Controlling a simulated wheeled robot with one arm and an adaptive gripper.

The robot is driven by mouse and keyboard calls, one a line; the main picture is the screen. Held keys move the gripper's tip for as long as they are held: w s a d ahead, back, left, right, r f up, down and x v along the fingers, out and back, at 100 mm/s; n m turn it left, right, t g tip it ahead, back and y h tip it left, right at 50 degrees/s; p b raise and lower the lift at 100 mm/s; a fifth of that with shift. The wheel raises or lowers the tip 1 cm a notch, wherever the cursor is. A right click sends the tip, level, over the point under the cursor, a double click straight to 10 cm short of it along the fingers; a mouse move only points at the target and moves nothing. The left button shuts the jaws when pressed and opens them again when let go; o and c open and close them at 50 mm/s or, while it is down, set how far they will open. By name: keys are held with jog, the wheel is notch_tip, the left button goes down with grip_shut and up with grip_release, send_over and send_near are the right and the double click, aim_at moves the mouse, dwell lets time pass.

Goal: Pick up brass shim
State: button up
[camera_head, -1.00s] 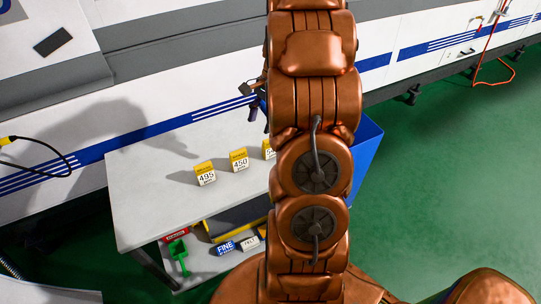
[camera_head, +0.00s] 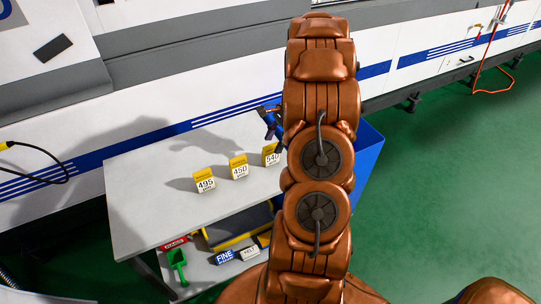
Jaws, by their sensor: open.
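I cannot make out a brass shim in this view; my arm hides part of the worktop. The grey-white table (camera_head: 140,196) carries several yellow-and-white number cards: 495 (camera_head: 204,181), 450 (camera_head: 238,168) and one partly hidden that seems to read 540 (camera_head: 270,155). My gripper (camera_head: 272,124) shows only in part at the left edge of my arm, above the back right of the table. Its dark blue fingers are open. No held thing is visible.
A lower shelf holds a green scoop (camera_head: 177,264), a FINE block (camera_head: 224,257), a FELT block (camera_head: 249,253) and a red label (camera_head: 174,243). A blue bin (camera_head: 368,150) stands right of the table. Green floor (camera_head: 440,190) at right is clear.

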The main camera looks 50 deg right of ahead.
aim_at(272, 145)
jog(key=shift+x, duration=1.6)
jog(key=shift+w+a, duration=0.1)
jog(key=shift+c, duration=0.4)
jog(key=shift+r, duration=0.1)
grip_shut()
